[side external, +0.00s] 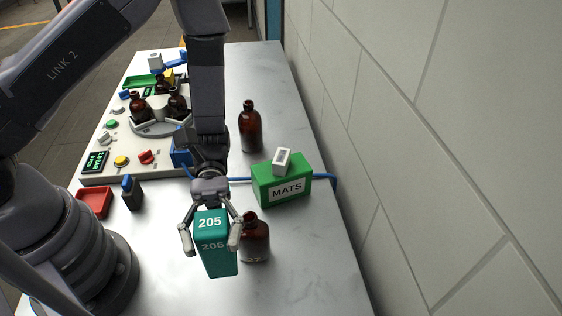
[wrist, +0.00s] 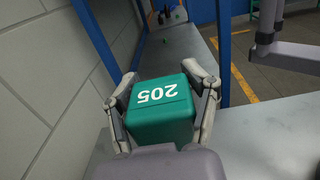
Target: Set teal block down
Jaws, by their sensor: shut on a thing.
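The teal block (side external: 217,256) is a tall box marked 205 on its top and side. It is upright in the side external view, near the front of the table. My gripper (side external: 211,237) is shut on it, with one finger on each side near its top. In the wrist view the block's top (wrist: 160,100) sits between the fingers of my gripper (wrist: 163,98). I cannot tell whether the block's bottom touches the table (side external: 310,270).
An amber bottle (side external: 255,240) stands right beside the block. Another amber bottle (side external: 250,128) stands farther back. A green MATS box (side external: 282,190) carries a white block (side external: 283,160). The front right table is clear.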

